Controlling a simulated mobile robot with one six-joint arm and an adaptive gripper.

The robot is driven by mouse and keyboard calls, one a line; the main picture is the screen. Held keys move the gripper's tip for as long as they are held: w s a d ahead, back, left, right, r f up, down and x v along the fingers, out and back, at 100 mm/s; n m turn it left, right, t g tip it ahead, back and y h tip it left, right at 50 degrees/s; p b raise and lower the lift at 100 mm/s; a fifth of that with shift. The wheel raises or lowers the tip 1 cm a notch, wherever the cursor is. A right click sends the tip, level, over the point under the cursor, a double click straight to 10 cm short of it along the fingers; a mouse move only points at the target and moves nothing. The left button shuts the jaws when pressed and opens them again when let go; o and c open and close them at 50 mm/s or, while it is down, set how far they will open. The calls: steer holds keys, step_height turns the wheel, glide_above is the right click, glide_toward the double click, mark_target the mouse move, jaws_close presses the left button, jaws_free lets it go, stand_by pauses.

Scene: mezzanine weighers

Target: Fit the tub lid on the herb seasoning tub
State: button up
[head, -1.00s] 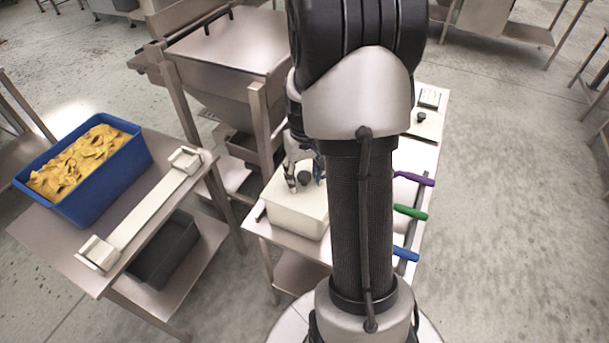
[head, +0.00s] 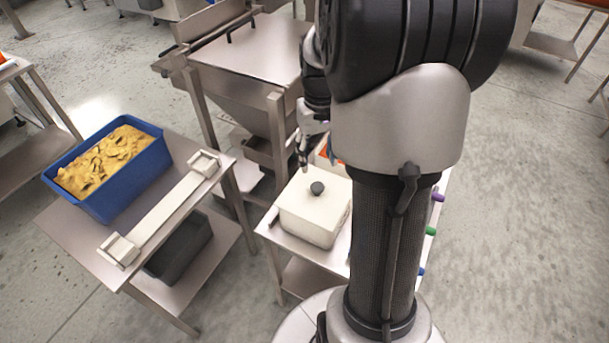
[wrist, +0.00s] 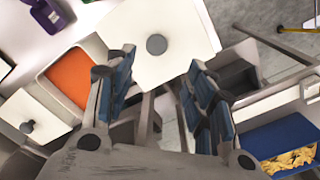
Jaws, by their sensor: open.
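A white tub (head: 308,228) stands on the near end of the steel table. The tub lid (head: 332,190), pale with a dark round knob (head: 317,188), lies on top and looks level, covering its contents. In the wrist view the lid (wrist: 185,22) and knob (wrist: 156,45) show beyond my fingertips. My gripper (head: 303,160) is above the lid's far side, apart from the knob. In the wrist view my gripper (wrist: 162,60) has its blue-padded fingers spread with nothing between them. Whether the lid's rim is seated all round cannot be told.
An open tub with orange contents (wrist: 72,80) stands beside the lidded tub. Another knobbed lid (wrist: 35,120) lies past it. A purple tool (wrist: 52,15) is near. A steel hopper (head: 240,75) stands behind. A blue crate (head: 105,200) of yellow pieces is on the left table.

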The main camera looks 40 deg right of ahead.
steer(key=s+a+r+n+t, duration=0.1)
steer(key=s+a+r, duration=0.1)
steer(key=a+r, duration=0.4)
steer(key=s+a+r+n+t, duration=0.1)
steer(key=s+a+r, duration=0.2)
steer(key=a, duration=0.5)
steer(key=s+a+r+n+t, duration=0.1)
steer(key=s+a+n+t, duration=0.1)
steer(key=s+a, duration=0.7)
steer(key=shift+s+r, duration=0.3)
steer(key=shift+s, duration=0.1)
steer(key=shift+c, duration=0.4)
